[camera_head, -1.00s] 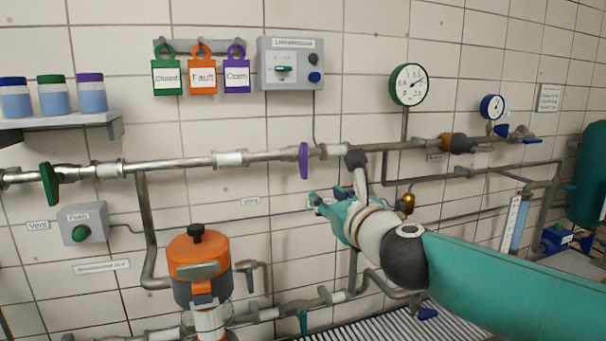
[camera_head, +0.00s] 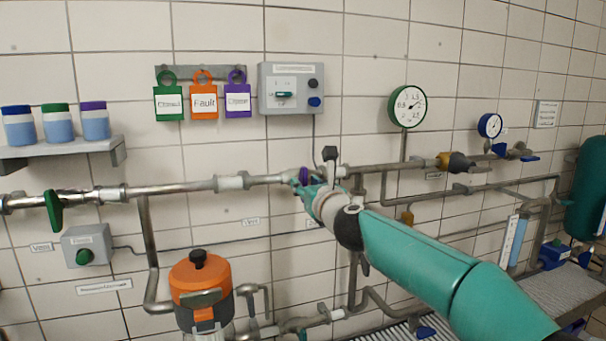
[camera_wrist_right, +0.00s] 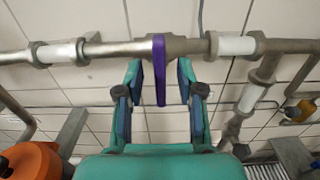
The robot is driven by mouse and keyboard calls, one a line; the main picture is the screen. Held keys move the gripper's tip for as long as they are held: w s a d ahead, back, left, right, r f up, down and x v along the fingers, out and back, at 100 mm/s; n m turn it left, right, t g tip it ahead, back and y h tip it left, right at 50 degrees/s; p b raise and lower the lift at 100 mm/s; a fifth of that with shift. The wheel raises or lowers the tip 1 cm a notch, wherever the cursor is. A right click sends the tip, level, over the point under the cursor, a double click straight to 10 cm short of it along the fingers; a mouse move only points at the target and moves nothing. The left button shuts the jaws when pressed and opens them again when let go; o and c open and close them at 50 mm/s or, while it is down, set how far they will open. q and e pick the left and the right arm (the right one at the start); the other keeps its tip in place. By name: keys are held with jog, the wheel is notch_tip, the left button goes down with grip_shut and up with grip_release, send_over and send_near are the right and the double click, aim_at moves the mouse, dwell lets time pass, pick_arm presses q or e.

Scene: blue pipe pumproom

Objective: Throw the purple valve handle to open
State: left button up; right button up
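The purple valve handle (camera_wrist_right: 159,70) is a flat lever seen edge-on in the right wrist view. It hangs down from the horizontal steel pipe, across the pipe's line. In the head view only a small part of the purple handle (camera_head: 304,175) shows, the rest hidden by my right gripper. My right gripper (camera_wrist_right: 160,82) is open, with one finger on each side of the handle. Gaps show between the handle and both fingers. In the head view the right gripper (camera_head: 304,190) is up at the pipe. My left gripper is not in view.
A green handle (camera_head: 54,211) sits on the same pipe at the left. An orange-topped vessel (camera_head: 199,283) stands below the pipe. A grey switch box (camera_head: 291,66) and tags hang above. A green-rimmed gauge (camera_head: 408,106) is on the right.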

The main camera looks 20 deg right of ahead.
jog(key=shift+w+p, duration=0.3)
jog(key=shift+w, duration=0.7)
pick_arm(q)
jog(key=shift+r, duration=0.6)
pick_arm(e)
grip_shut()
